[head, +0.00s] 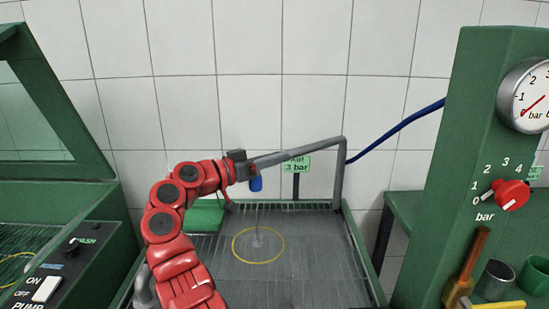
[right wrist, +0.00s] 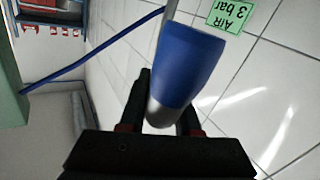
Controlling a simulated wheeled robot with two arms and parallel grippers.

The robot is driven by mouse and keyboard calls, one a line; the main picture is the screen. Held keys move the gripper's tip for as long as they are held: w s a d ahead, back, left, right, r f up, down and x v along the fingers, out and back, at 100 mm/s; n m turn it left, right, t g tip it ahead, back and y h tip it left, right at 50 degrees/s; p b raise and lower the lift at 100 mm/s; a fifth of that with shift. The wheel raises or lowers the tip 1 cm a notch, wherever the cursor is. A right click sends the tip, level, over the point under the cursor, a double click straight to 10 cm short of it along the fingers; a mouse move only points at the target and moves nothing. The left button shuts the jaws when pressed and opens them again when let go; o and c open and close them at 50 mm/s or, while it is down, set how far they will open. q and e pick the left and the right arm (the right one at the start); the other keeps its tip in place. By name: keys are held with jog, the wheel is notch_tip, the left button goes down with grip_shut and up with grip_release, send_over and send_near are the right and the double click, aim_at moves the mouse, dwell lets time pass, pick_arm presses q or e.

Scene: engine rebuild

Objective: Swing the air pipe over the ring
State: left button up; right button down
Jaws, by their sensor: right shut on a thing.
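The air pipe (head: 300,151) is a grey tube that rises from the back right of the grate and bends left. Its blue nozzle (head: 256,184) points down at the free end. My right gripper (head: 240,168) is shut on the pipe's end; the right wrist view shows the fingers around the grey tube beside the blue nozzle (right wrist: 190,65). The yellow ring (head: 236,254) lies on the grate below, with the nozzle above it and apart from it. A faint pale streak stands at the ring's middle; I cannot tell what it is. My left gripper is out of view.
The grate tray (head: 310,275) has free room right of the ring. A green machine with switches (head: 46,289) stands left. A green panel with a red knob (head: 512,195) and gauge stands right. A blue hose (head: 400,127) runs from the pipe to it.

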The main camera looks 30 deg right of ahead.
jog(key=shift+w, duration=0.1)
jog(key=c, duration=0.9)
grip_release()
jog(key=shift+o, duration=1.2)
jog(key=shift+w+f, duration=0.1)
jog(key=shift+w, duration=0.1)
jog(key=shift+s, duration=0.1)
jog(key=s+a, duration=0.1)
jog(key=a, duration=1.6)
jog(key=shift+a, duration=0.15)
jog(key=shift+s, duration=0.1)
